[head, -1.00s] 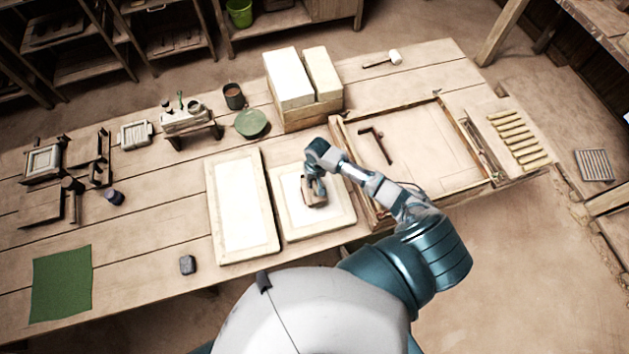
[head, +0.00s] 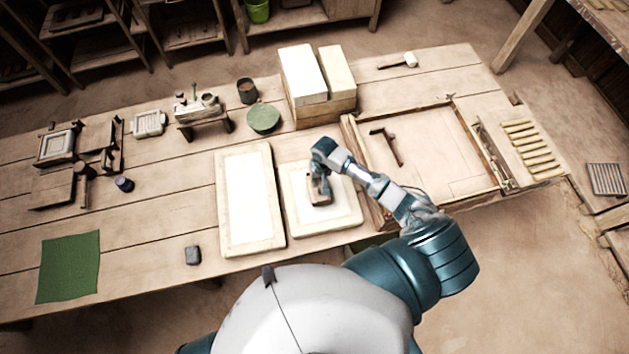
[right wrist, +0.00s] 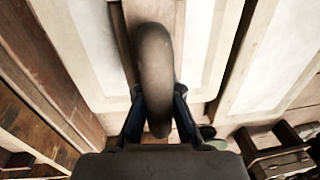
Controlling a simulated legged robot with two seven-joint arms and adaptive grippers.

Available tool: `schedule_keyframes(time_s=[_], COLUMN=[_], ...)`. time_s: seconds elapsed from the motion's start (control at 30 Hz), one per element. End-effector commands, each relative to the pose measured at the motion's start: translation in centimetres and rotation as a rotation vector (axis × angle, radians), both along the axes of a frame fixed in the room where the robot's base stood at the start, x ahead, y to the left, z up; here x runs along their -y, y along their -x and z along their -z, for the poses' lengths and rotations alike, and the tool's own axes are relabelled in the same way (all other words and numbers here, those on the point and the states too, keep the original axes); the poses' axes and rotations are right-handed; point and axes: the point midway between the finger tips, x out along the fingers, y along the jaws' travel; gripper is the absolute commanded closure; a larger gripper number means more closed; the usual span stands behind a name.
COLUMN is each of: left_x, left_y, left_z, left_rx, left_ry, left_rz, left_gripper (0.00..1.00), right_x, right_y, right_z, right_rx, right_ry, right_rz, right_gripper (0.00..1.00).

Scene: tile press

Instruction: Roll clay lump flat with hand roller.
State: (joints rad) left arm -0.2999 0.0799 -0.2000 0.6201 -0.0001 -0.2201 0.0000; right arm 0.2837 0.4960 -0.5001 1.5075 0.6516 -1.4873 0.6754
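My right gripper (head: 319,184) is low over the right-hand pale board (head: 337,227), wrist bent down. In the right wrist view, its two dark fingers (right wrist: 158,112) stand on either side of a thick, curved, grey-brown handle (right wrist: 155,65) and look closed on it. This seems to be the hand roller; its brown body (head: 322,194) shows under the gripper in the head view. The arm and gripper hide part of the board. I cannot make out a clay lump beneath it. My left gripper is out of view.
A second pale board (head: 250,247) lies just left. A wooden frame (head: 424,112) holding a dark hammer-like tool (head: 388,147) is to the right. Pale blocks (head: 304,72) stand behind. A grey block (head: 193,255) and green cloth (head: 68,268) lie left, with clear tabletop between.

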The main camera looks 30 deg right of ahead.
Motion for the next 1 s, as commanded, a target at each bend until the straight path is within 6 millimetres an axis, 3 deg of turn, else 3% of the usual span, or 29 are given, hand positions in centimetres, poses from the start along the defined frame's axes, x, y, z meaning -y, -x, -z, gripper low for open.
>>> schedule_keyframes(time_s=[0.4,0.8,1.0], left_x=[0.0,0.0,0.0], left_y=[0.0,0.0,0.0], left_z=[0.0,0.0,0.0], left_rx=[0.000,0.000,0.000], left_ry=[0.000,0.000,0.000], left_rz=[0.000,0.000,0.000], left_gripper=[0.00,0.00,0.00], right_x=[0.6,0.6,0.5], right_y=[0.3,0.1,0.2], right_z=[-0.2,-5.4,-7.1], right_rx=[-0.003,0.004,0.000], right_ry=[0.001,0.000,-0.001], right_rz=[0.001,-0.001,0.000], right_gripper=[1.00,1.00,1.00])
